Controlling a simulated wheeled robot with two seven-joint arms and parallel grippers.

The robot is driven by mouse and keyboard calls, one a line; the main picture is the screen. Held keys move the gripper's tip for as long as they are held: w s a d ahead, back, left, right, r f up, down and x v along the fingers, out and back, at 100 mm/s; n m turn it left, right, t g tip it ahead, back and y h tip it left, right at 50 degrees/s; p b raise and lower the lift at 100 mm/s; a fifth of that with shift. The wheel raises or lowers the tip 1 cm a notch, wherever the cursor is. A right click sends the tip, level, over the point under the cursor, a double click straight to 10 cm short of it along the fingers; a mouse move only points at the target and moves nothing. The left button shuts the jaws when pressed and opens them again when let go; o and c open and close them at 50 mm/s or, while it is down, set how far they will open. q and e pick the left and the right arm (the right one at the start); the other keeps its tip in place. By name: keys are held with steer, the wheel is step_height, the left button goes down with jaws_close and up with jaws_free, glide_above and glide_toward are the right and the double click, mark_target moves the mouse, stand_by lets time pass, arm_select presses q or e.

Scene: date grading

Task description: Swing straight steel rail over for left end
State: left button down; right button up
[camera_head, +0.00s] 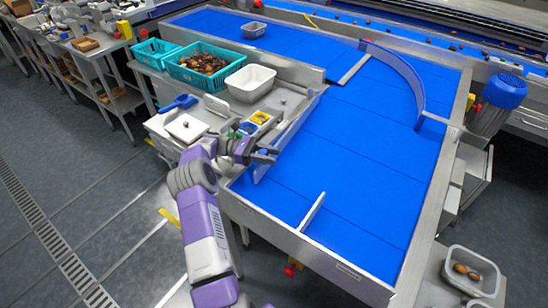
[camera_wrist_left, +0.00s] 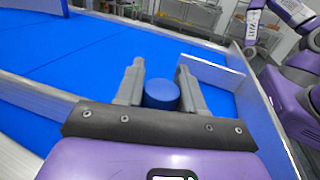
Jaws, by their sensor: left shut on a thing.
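My left gripper (camera_head: 268,154) reaches in from the left over the near-left edge of the blue belt. In the left wrist view its two grey fingers (camera_wrist_left: 160,88) are shut on a round blue knob (camera_wrist_left: 161,95). A straight steel rail (camera_head: 292,130) runs diagonally along the belt's left side, from beside the gripper up to the right. My gripper and arm cover its near end, so I cannot see how the knob joins it. My right arm shows at the right edge of the left wrist view; its gripper's jaws are not clear.
A short pale rail (camera_head: 313,211) stands at the belt's near end. A curved rail (camera_head: 408,78) stands at the far right. The blue belt (camera_head: 360,140) between them is clear. A teal date crate (camera_head: 181,77) and white tub (camera_head: 250,83) stand on the left side table.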

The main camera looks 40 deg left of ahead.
arm_select(q)
steer(key=shift+w+r, duration=0.1)
steer(key=shift+r, duration=0.05)
steer(key=c, duration=0.8)
jaws_free()
step_height(320, 180, up, 10)
steer(key=shift+f+p, duration=0.1)
steer(key=shift+p, duration=1.1)
